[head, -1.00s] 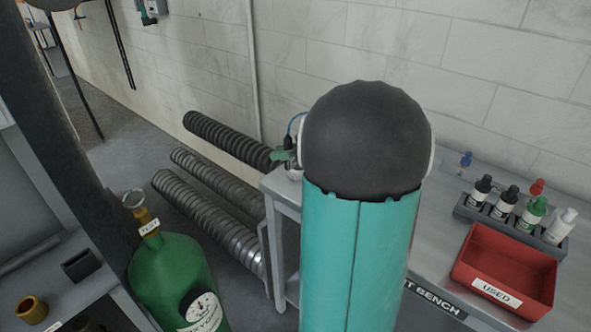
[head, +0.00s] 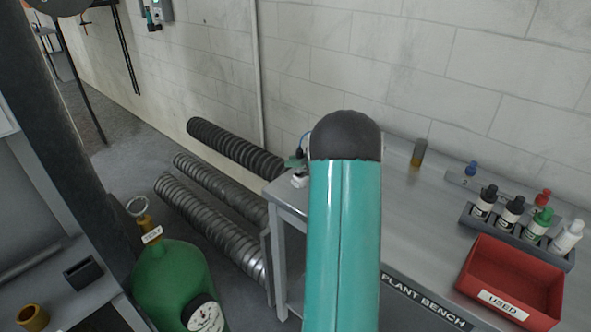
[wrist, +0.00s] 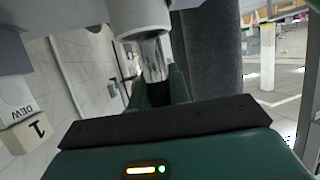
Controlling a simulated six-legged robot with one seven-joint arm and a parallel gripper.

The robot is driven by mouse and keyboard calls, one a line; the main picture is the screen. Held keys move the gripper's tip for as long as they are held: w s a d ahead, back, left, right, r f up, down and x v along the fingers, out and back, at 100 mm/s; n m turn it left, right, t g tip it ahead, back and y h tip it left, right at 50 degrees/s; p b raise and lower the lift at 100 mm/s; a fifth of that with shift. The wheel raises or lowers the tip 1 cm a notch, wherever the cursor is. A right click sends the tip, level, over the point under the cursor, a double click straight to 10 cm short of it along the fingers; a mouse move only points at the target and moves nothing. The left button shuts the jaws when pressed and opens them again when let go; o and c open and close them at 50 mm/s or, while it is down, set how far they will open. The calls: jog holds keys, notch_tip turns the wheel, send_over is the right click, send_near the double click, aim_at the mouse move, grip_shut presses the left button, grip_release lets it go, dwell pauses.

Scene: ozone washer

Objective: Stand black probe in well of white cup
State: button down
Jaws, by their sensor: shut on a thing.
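The wrist view appears upside down. In it my gripper (wrist: 162,88) is shut on the black probe (wrist: 156,94), whose dark body is mostly hidden between the dark green fingers. A shiny metal section (wrist: 153,58) lies between the fingers and the pale white cup (wrist: 138,16). It lines up with the cup, but I cannot tell whether it is in the well or whose part it is. In the head view the white cup (head: 299,181) is at the bench's left end, with the green fingertips (head: 293,163) just above. My teal arm hides the rest.
The plant bench (head: 400,235) carries a red USED tray (head: 510,285), a bottle rack (head: 515,235) and a grey-and-amber cylinder (head: 418,153). A white block marked DEW (wrist: 18,105) is beside the cup. Ribbed ducts (head: 210,205) and a green gas cylinder (head: 175,280) are left of the bench.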

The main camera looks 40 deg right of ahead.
jog(key=shift+d+f, duration=0.1)
jog(key=shift+f, duration=1.5)
jog(key=shift+f, duration=0.2)
jog(key=c, duration=1.3)
grip_release()
jog(key=shift+r, duration=0.1)
